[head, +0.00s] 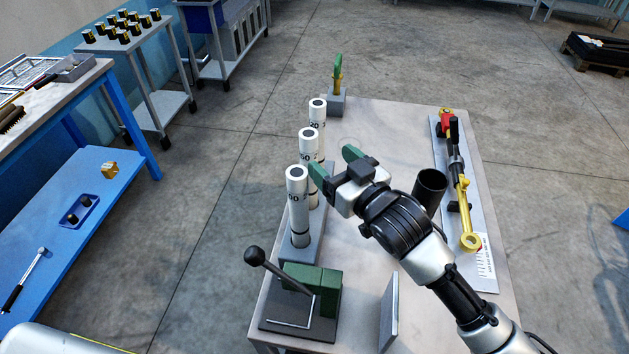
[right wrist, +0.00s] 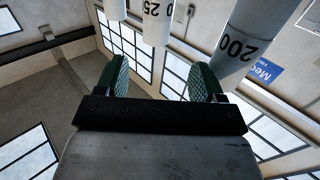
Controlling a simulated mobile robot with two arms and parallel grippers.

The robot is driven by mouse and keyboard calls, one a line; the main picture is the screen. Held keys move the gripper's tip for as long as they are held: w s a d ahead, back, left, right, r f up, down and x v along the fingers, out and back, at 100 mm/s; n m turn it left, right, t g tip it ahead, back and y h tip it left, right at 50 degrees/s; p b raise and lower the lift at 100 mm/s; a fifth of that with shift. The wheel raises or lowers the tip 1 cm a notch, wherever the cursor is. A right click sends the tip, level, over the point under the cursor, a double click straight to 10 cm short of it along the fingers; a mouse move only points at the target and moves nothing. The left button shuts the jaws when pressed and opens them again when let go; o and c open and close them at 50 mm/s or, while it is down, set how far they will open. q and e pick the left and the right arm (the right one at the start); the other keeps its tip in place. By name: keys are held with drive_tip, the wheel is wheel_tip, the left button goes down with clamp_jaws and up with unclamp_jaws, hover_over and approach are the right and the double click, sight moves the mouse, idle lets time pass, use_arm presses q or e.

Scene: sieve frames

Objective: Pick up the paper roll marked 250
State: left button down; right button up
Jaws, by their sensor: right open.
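Three white paper rolls stand upright in a row on a grey base (head: 290,250). The nearest roll (head: 298,210) is marked 200 and shows at the right in the right wrist view (right wrist: 240,45). The middle roll (head: 308,143), its digits partly visible, appears to be the one marked 250; in the right wrist view (right wrist: 157,25) it lies beyond the gap between the fingers. The far roll (head: 317,107) has a partly hidden mark. My right gripper (head: 335,163) is open and empty, its green fingertips just right of the middle roll. My left gripper is out of view.
A green press with a black-knobbed lever (head: 315,285) stands at the table's near left. A dark cup (head: 429,187) stands beside my right arm. A grey board with yellow and red tools (head: 462,200) lines the right. A green-handled item (head: 337,85) stands at the far end.

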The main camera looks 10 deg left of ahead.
sight(314, 141)
drive_tip(key=x, duration=0.3)
drive_tip(key=shift+w+a+p, duration=0.25)
drive_tip(key=shift+w+p, duration=0.05)
drive_tip(key=shift+w+a, duration=0.2)
drive_tip(key=shift+w, duration=0.15)
drive_tip(key=p+x, duration=0.2)
drive_tip(key=x, duration=0.2)
drive_tip(key=shift+d, duration=0.1)
drive_tip(key=shift+w+a+f, duration=0.1)
drive_tip(key=shift+w+a, duration=0.2)
drive_tip(key=shift+w, duration=0.05)
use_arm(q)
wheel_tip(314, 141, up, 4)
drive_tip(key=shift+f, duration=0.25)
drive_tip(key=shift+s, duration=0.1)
use_arm(e)
drive_tip(key=shift+s, duration=0.1)
drive_tip(key=shift+c, duration=0.6)
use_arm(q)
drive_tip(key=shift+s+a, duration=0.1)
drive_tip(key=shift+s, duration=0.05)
use_arm(e)
clamp_jaws()
